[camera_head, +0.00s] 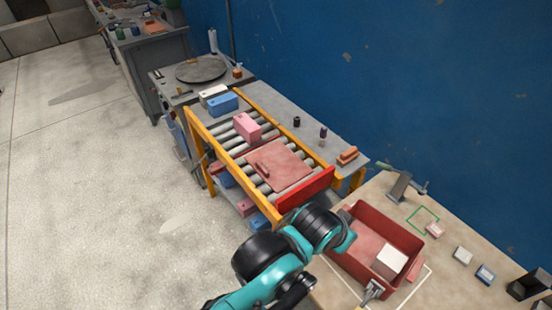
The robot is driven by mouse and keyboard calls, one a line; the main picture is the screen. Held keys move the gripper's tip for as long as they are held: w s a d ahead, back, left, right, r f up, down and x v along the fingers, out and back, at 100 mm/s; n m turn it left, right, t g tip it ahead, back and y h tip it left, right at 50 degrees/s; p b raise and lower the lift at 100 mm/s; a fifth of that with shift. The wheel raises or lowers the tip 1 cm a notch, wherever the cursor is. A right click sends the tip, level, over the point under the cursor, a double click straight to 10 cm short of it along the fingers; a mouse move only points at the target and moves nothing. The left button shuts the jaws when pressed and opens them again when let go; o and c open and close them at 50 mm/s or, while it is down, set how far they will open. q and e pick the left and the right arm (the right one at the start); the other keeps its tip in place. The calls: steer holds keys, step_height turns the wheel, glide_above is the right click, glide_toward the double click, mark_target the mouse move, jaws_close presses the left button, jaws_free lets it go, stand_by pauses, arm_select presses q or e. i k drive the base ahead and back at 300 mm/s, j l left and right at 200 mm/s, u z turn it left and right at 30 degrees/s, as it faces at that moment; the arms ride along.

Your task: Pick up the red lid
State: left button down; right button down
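The red lid (290,170) is a flat, pale red square panel with a raised bar handle. It lies on the roller conveyor, at the end nearer me. A teal and black arm of mine comes up from the bottom, left of centre, apparently my left one. It bends right over the near left corner of the red crate (405,236), apart from the lid in the picture. I cannot make out gripper fingers on it. Nothing holds the lid.
A pink block (246,127) stands on the conveyor behind the lid. A red board (306,189) closes the conveyor's near end between yellow rails. The crate holds a white block (390,261). A clamp-like tool (400,184) and small blocks lie on the tan table (445,272).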

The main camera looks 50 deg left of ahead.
mark_target(279, 167)
steer(key=u, duration=1.65)
steer(key=j+z, duration=0.35)
steer(key=j, duration=0.5)
steer(key=j+z, duration=0.3)
steer(key=j, duration=0.5)
steer(key=i+j+z, duration=0.3)
steer(key=j+z, duration=0.15)
steer(key=j, duration=0.2)
steer(key=i+j+z, duration=0.2)
steer(key=j, duration=0.15)
steer(key=j+z, duration=0.2)
steer(key=j, duration=0.15)
steer(key=i+j+z, duration=0.3)
steer(key=i+j, duration=0.15)
steer(key=i, duration=0.1)
